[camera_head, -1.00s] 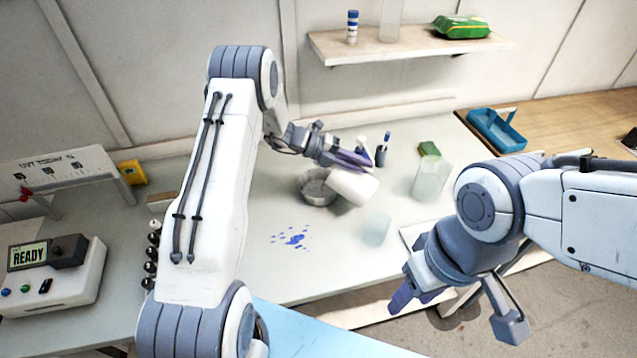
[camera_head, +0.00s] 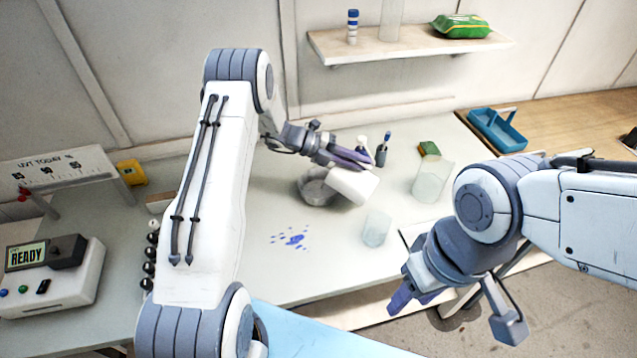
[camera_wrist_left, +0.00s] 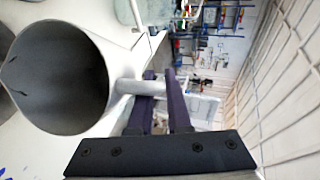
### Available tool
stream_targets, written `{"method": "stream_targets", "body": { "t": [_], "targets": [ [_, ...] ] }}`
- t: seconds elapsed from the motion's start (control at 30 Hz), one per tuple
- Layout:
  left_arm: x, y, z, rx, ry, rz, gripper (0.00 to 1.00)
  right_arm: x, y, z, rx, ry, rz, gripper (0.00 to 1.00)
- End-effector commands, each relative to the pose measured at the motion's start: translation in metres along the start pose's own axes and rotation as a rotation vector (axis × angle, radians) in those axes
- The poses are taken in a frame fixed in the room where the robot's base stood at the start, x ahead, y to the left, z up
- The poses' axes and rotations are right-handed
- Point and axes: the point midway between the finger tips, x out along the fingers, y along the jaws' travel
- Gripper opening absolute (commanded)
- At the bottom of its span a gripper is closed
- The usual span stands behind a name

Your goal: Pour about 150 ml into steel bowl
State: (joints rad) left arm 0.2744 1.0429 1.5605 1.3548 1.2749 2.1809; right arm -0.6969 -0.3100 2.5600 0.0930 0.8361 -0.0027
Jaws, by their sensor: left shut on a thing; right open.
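A white jug (camera_head: 353,186) is tipped on its side, its open end toward the left, beside and partly over the steel bowl. The steel bowl (camera_head: 312,190) stands on the bench just left of the jug, which hides part of its rim. My left gripper (camera_head: 350,156) is shut on the jug's handle. In the left wrist view the jug's round mouth (camera_wrist_left: 58,80) faces the camera, with its handle (camera_wrist_left: 132,87) between the fingers. I cannot make out any stream or liquid level. My right gripper (camera_head: 450,300) is open and empty, low on the right, away from the bowl.
A clear cup (camera_head: 376,229) and a larger clear beaker (camera_head: 431,180) stand right of the jug. Blue spots (camera_head: 291,238) mark the bench in front. A pen holder (camera_head: 381,156) stands behind; a blue tray (camera_head: 497,130) lies far right. A READY device (camera_head: 45,275) is at left.

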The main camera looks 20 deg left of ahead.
Motion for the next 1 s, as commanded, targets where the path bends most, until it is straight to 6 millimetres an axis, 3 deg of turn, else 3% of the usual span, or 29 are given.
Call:
{"method": "stream_targets", "body": {
  "t": [1.0],
  "targets": [
    [-0.014,-0.001,0.005,-0.026,0.015,-0.065,0.0,0.001,0.0,0.0,0.0,0.0,0.0,0.5]
  ]
}}
